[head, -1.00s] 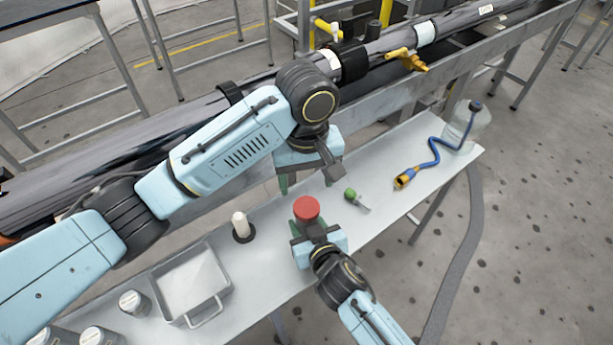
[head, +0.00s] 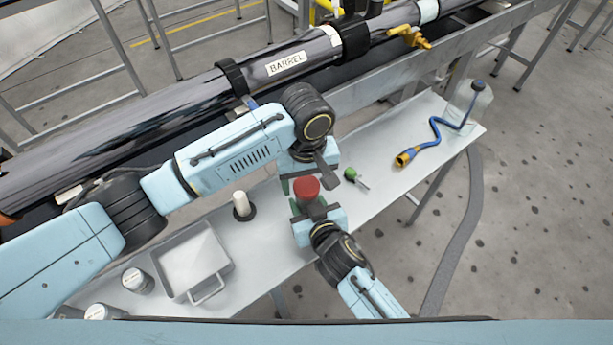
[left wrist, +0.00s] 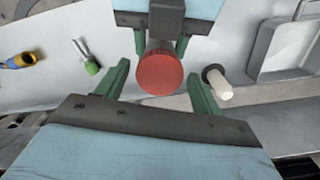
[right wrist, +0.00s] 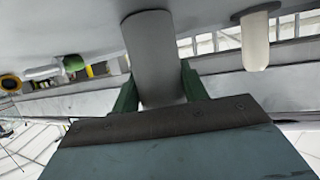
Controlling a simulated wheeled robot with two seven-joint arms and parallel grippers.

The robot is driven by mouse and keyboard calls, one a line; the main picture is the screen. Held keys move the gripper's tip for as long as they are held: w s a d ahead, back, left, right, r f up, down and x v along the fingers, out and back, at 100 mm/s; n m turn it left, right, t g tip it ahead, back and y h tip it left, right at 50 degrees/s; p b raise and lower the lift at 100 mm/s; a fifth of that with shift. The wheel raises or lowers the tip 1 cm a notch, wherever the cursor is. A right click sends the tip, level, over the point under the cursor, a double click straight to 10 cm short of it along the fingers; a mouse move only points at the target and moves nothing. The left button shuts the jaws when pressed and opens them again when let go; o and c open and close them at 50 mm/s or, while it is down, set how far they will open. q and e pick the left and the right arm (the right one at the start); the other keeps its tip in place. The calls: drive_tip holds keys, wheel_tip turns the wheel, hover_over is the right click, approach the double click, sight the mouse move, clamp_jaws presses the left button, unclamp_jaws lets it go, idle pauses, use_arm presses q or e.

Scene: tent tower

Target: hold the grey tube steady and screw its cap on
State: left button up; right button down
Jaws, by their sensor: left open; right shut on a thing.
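The grey tube (right wrist: 152,55) stands between the fingers of my right gripper (right wrist: 155,85), which is shut on it. The red cap (head: 306,188) sits at the tube's top end; how far it is screwed down I cannot tell. My left gripper (left wrist: 158,72) is open, its green fingers on either side of the red cap (left wrist: 160,74) in the left wrist view. I see no clear contact between these fingers and the cap. In the head view the left gripper (head: 303,180) is just behind the cap, its fingertips partly hidden.
A white cylinder on a dark base (head: 241,205) and a grey tray (head: 225,262) stand left on the bench. A green-handled tool (head: 351,174) and a blue cord with a yellow end (head: 405,157) lie right. The long barrel (head: 200,97) runs behind.

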use_arm(q)
drive_tip(key=c, duration=1)
drive_tip(key=m, duration=0.9)
drive_tip(key=shift+m, duration=0.4)
drive_tip(key=o, duration=1)
drive_tip(key=shift+o, duration=0.4)
drive_tip(key=shift+s, duration=0.1)
drive_tip(key=shift+s+d, duration=0.1)
drive_tip(key=shift+d, duration=0.1)
drive_tip(key=shift+a+r, duration=0.15)
drive_tip(key=shift+r, duration=2.1)
